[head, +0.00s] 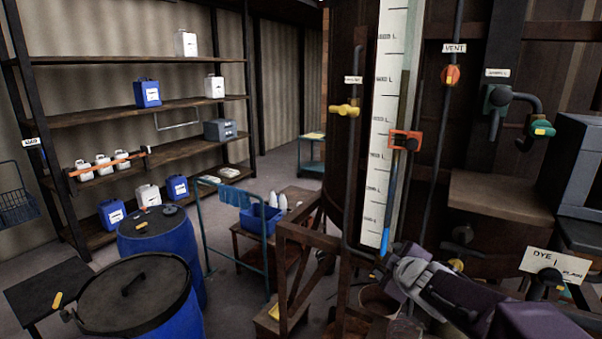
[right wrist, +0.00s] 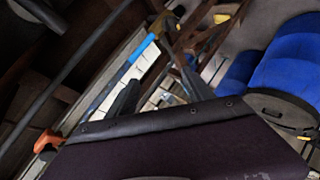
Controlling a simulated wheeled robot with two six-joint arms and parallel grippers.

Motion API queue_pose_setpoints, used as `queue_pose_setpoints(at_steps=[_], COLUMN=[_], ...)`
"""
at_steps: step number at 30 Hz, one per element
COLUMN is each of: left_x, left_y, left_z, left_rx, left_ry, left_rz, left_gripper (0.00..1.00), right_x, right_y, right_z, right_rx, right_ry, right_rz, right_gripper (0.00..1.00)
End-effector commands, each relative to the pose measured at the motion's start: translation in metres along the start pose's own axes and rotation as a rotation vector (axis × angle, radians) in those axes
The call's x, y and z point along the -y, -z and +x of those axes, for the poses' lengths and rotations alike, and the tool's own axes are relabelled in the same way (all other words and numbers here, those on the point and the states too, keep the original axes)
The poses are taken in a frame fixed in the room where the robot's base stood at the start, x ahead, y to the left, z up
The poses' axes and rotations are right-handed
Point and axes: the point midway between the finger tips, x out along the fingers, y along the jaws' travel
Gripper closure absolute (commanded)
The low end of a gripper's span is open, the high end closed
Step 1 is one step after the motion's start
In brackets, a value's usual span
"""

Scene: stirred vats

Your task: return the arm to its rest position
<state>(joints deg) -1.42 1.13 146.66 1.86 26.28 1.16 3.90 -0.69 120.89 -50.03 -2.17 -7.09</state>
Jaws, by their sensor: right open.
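My right gripper (head: 398,256) is at the lower middle of the head view, its arm coming in from the lower right. It is open in the right wrist view (right wrist: 158,74), with two dark fingers apart and nothing visibly held between them. A blue-ended rod (head: 385,240) is just beside the fingertips in the head view; its blue part (right wrist: 141,48) lies beyond the fingers in the wrist view. I cannot tell whether they touch. My left gripper is in neither view.
A white litre scale (head: 389,130) with an orange clamp (head: 405,141) stands on the dark vat. A wooden frame (head: 305,236) is left of my gripper. Blue drums (head: 185,318) stand at the lower left. A dye sign (head: 553,263) is at the right.

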Motion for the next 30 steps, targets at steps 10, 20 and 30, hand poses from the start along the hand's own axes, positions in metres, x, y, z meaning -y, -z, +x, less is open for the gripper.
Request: queue_pose_setpoints(at_steps=[10,20,30], left_x=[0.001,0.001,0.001], left_y=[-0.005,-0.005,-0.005], left_z=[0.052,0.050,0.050], left_rx=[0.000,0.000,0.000], left_ry=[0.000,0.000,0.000], left_rz=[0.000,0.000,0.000], left_gripper=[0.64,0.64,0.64], right_x=[0.257,0.315,0.314], right_y=[-0.156,-0.179,-0.179], right_z=[-0.033,-0.090,-0.089], right_rx=[0.591,0.879,0.874], right_ry=[0.399,0.497,0.495], right_rz=[0.628,0.905,0.902], right_gripper=[0.40,0.40,0.40])
